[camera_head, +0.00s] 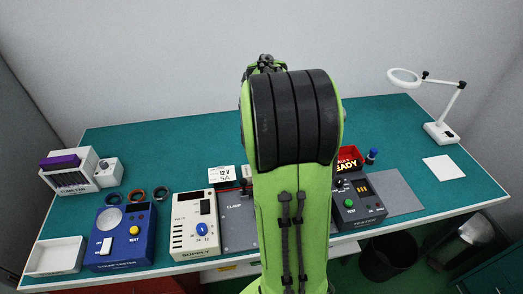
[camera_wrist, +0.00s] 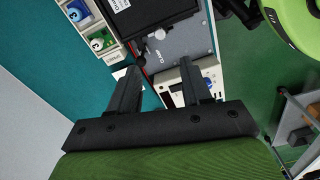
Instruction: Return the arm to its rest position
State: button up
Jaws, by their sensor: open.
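My gripper (camera_wrist: 160,68) shows in the wrist view with its two dark fingers apart. Nothing is held between them. Beyond the fingertips are the bench's front part, a cream device and the grey clamp plate (camera_wrist: 186,38). In the head view my green arm with its black ribbed joint stands upright in the middle. It hides part of the bench, and I cannot make out my gripper there.
The green bench (camera_head: 130,150) carries a blue tester (camera_head: 122,238), a cream supply (camera_head: 194,226), a dark tester (camera_head: 359,203), a white tray (camera_head: 56,256) and a magnifier lamp (camera_head: 440,131). A dark bin (camera_head: 388,262) stands below. The bench's back strip is clear.

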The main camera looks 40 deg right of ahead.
jog(key=shift+r, duration=0.85)
